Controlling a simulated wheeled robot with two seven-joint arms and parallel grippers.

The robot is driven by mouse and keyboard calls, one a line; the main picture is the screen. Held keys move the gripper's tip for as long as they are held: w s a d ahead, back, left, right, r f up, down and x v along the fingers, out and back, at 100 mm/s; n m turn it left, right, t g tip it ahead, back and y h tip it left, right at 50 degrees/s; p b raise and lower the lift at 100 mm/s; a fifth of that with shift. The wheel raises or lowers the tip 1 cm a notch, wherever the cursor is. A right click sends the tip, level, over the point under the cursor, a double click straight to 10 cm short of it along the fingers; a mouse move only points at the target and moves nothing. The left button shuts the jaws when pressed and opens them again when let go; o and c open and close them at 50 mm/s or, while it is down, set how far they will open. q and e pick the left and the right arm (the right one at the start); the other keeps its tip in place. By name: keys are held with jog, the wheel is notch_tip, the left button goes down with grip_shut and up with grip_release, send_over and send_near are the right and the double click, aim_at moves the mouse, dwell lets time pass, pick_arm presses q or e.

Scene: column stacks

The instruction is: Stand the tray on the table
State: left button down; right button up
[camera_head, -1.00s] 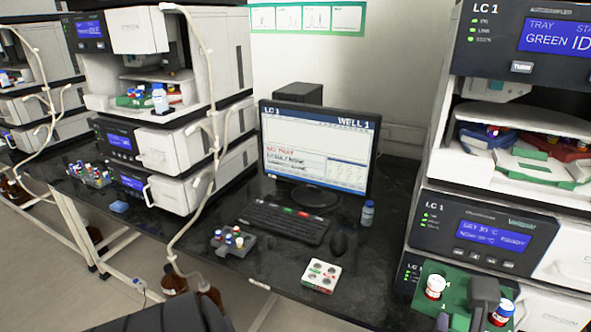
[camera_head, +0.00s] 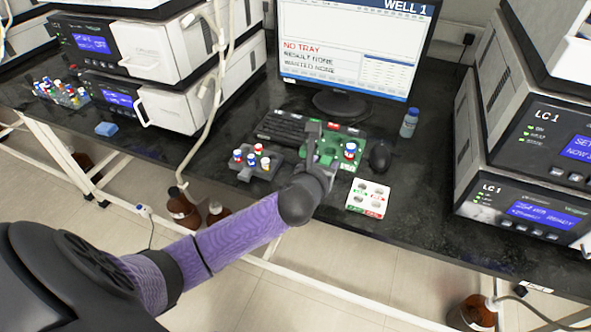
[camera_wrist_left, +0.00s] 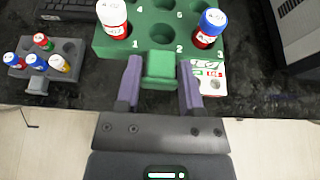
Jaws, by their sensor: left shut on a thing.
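The green tray (camera_head: 343,141) is held above the black table (camera_head: 420,215), in front of the monitor. My left gripper (camera_head: 316,158) reaches in from the left and is shut on the tray's green tab (camera_wrist_left: 159,68). In the left wrist view the tray (camera_wrist_left: 135,45) has numbered holes. A red vial with a white cap (camera_wrist_left: 115,18) and a red vial with a blue cap (camera_wrist_left: 209,28) stand in it. In the head view the gripper hides part of the tray. Whether the tray touches anything below is hard to tell. My right gripper is not in view.
A grey rack (camera_head: 252,165) with several capped vials is left of the tray. A white block with holes (camera_head: 368,198) sits near the front edge. A keyboard (camera_head: 285,127), mouse (camera_head: 380,155) and blue-capped bottle (camera_head: 410,122) are close by. Bare table lies right of the white block.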

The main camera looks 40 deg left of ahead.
pick_arm(q)
jog(key=a+f+b, duration=0.1)
jog(key=f+b, duration=0.1)
jog(key=f, duration=0.2)
jog(key=w+a+f+b, duration=0.1)
jog(key=a+f+b, duration=0.1)
jog(key=f, duration=0.3)
jog(key=a+f+b, duration=0.2)
jog(key=f+b, duration=0.1)
jog(key=f, duration=0.1)
jog(key=shift+w+a+f+b, duration=0.2)
jog(key=shift+f+b, duration=0.1)
jog(key=shift+b, duration=0.05)
jog(key=shift+r, duration=0.3)
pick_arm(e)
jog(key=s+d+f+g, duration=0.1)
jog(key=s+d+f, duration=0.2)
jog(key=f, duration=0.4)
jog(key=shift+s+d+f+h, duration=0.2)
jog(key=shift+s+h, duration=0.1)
